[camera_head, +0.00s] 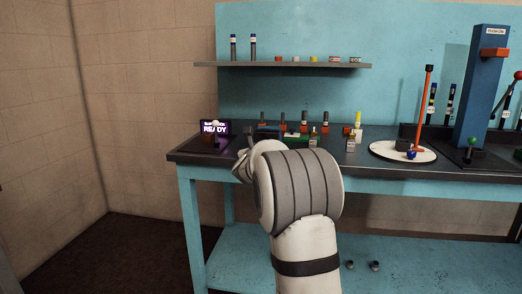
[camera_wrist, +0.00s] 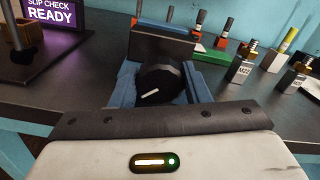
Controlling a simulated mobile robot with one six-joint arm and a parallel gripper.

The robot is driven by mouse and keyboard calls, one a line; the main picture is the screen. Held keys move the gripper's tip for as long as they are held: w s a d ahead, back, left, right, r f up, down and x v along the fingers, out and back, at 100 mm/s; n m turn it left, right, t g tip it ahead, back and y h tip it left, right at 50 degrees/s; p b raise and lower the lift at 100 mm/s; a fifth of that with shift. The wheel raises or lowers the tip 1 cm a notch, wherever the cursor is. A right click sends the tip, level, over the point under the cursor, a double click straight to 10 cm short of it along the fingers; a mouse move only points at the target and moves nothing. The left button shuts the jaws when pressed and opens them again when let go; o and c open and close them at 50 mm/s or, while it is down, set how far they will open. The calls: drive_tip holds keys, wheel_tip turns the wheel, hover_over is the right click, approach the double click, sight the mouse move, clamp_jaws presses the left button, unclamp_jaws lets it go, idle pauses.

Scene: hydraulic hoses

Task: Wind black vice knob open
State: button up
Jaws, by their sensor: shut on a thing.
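The black vice knob (camera_wrist: 158,84), round and ridged with a white pointer line, faces me in the middle of the wrist view. The line slants up to the right. The vice's dark block (camera_wrist: 160,45) stands behind it. My gripper (camera_wrist: 160,92) is shut on the knob, with a blue-grey finger along its left and right sides. In the head view my wrist hides the knob, and only part of the vice (camera_head: 267,131) shows beyond it.
A sign reading "SLIP CHECK READY" (camera_wrist: 52,14) stands left of the vice. Several labelled hose fittings (camera_wrist: 243,65) stand to the right on the dark bench (camera_head: 400,176). A white round plate (camera_head: 385,153) and a blue press column (camera_head: 480,90) are farther right.

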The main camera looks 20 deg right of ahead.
drive_tip(key=shift+a+n, duration=0.1)
drive_tip(key=shift+n, duration=0.3)
drive_tip(key=o, duration=1)
drive_tip(key=shift+c, duration=0.2)
drive_tip(key=v, duration=0.7)
drive_tip(key=shift+s+a, duration=0.25)
drive_tip(key=shift+s, duration=0.05)
